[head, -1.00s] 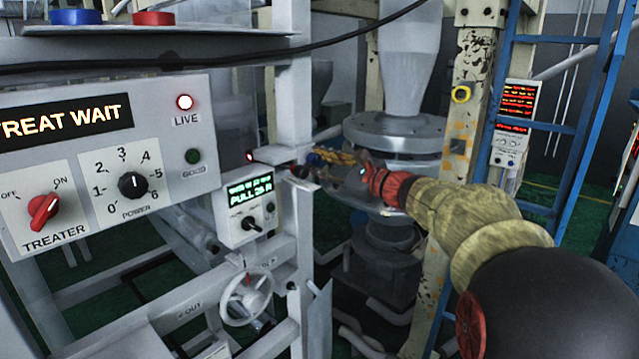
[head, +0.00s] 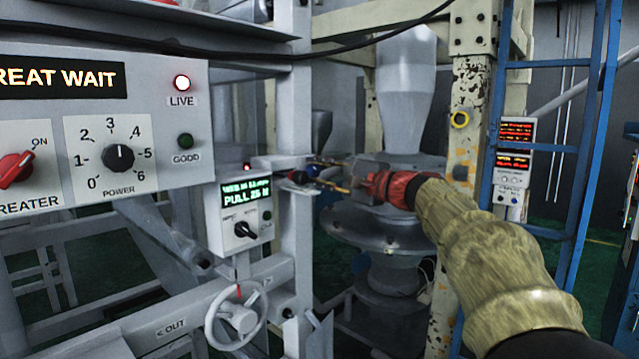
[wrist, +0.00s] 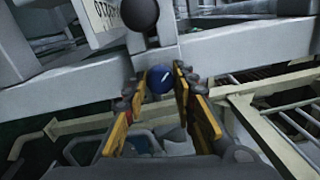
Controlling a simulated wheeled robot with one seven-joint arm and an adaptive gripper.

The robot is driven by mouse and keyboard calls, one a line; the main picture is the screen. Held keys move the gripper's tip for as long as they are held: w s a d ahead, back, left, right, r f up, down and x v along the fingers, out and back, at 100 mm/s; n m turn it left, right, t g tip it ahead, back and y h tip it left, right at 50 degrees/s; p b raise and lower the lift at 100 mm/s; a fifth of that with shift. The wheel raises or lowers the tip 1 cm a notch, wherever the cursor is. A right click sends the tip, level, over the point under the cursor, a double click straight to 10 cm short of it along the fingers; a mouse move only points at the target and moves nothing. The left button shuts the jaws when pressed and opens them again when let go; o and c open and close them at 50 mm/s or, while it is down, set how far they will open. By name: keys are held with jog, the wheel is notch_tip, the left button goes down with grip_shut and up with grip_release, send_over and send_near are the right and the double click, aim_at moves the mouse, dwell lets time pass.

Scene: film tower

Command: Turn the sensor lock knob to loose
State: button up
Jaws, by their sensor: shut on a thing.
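A small blue round knob (wrist: 160,80) with a white mark sits between my gripper's fingers in the wrist view; the mark slants up to the right. I take it as the sensor lock knob; no label for it is readable. My gripper (wrist: 161,74) has yellow-padded fingers, one on each side of the knob, shut on it. In the head view my gripper (head: 320,172) reaches in from the right to a small bracket on the grey upright post. The knob (head: 313,172) is small and partly hidden there by the fingers.
A small display box (head: 240,213) hangs left of the post. A handwheel (head: 236,317) is below it. The treater panel (head: 150,110) stands at the left. A cream column (head: 472,110) and blue ladder (head: 590,150) stand right. A dark cable (head: 350,38) crosses above.

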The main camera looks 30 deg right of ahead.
dwell(0.5)
jog(key=o, duration=1.1)
jog(key=shift+o, duration=0.3)
jog(key=v, duration=1.2)
jog(key=shift+f, duration=0.1)
